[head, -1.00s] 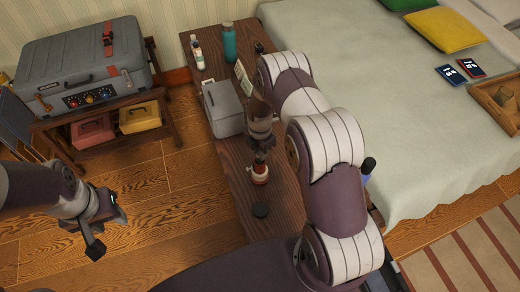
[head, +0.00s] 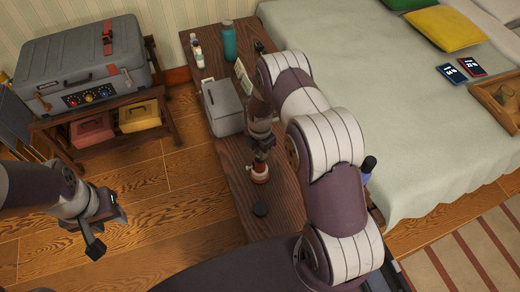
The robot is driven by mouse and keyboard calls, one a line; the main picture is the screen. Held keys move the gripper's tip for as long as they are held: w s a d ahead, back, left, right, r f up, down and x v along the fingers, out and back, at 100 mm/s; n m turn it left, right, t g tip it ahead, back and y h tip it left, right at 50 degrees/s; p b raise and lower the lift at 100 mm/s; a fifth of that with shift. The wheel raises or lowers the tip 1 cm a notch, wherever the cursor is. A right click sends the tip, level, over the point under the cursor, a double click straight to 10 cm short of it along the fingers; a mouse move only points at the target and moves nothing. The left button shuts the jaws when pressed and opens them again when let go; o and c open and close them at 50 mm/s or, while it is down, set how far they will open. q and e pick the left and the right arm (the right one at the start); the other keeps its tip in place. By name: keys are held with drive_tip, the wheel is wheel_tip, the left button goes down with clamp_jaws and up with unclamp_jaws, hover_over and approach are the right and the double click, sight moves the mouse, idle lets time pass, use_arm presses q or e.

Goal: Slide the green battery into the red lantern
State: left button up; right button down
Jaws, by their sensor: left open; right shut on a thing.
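The red lantern (head: 260,173), small with a pale band, stands upright on the dark wooden bench. My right gripper (head: 262,153) points down directly above the lantern, in line with its top. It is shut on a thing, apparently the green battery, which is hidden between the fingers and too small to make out. I cannot tell whether the battery is inside the lantern's top. My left gripper (head: 96,228) is open and empty over the wooden floor at the left, far from the lantern.
A dark round disc (head: 260,210) lies on the bench in front of the lantern. A grey box (head: 222,107), a teal bottle (head: 229,41) and a white bottle (head: 198,54) stand farther back. The bed (head: 420,130) is to the right. A grey suitcase (head: 80,65) sits on a rack at left.

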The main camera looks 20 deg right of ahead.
drive_tip(key=shift+f, duration=0.15)
drive_tip(key=shift+f+b, duration=1.15)
drive_tip(key=shift+f, duration=0.1)
drive_tip(key=shift+c, duration=2.2)
unclamp_jaws()
drive_tip(key=shift+r, duration=0.1)
drive_tip(key=shift+r, duration=0.15)
wheel_tip(320, 180, up, 8)
drive_tip(key=p, duration=0.6)
